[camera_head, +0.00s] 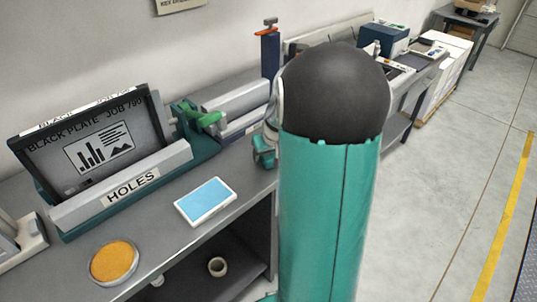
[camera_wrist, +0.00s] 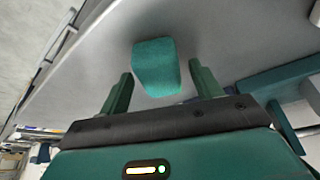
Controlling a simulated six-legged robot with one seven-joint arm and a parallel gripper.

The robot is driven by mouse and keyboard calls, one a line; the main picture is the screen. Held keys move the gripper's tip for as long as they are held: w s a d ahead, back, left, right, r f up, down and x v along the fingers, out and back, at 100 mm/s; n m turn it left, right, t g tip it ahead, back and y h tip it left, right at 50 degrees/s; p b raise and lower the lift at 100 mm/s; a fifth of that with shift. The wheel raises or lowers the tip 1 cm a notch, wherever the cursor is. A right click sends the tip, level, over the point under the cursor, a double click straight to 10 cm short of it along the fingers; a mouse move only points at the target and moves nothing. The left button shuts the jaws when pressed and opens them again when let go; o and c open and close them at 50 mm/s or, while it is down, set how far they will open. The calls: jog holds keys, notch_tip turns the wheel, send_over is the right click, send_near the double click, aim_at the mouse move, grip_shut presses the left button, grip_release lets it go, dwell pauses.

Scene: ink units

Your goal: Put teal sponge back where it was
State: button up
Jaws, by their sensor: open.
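The teal sponge (camera_wrist: 156,66) shows in the wrist view as a small block on a grey surface. My gripper (camera_wrist: 161,72) is open, with one finger to the left and one to the right of the sponge. The sponge's near end lies between the fingers; I cannot tell whether either finger touches it. In the head view my arm covers the middle of the picture, and I do not see the sponge there.
The grey bench (camera_head: 160,235) carries a framed black plate (camera_head: 95,145), a bar labelled HOLES (camera_head: 130,188), a light blue pad (camera_head: 205,200) and a round orange pad (camera_head: 113,260). A tape roll (camera_head: 217,266) sits below. Clear floor (camera_head: 440,200) lies to the right.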

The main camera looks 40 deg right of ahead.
jog(key=v, duration=1.2)
jog(key=s+a+r+n, duration=0.1)
jog(key=a+r, duration=0.1)
jog(key=a, duration=0.5)
jog(key=s+a+r+n, duration=0.1)
jog(key=a+r, duration=0.1)
jog(key=a, duration=0.5)
jog(key=s+a+n, duration=0.1)
jog(key=s+a, duration=0.4)
jog(key=a, duration=0.2)
jog(key=s+a+r+n+t+y, duration=0.1)
jog(key=s+a, duration=0.3)
jog(key=a, duration=0.4)
jog(key=shift+s+r+y, duration=0.25)
jog(key=shift+s+y, duration=0.05)
jog(key=shift+s, duration=0.05)
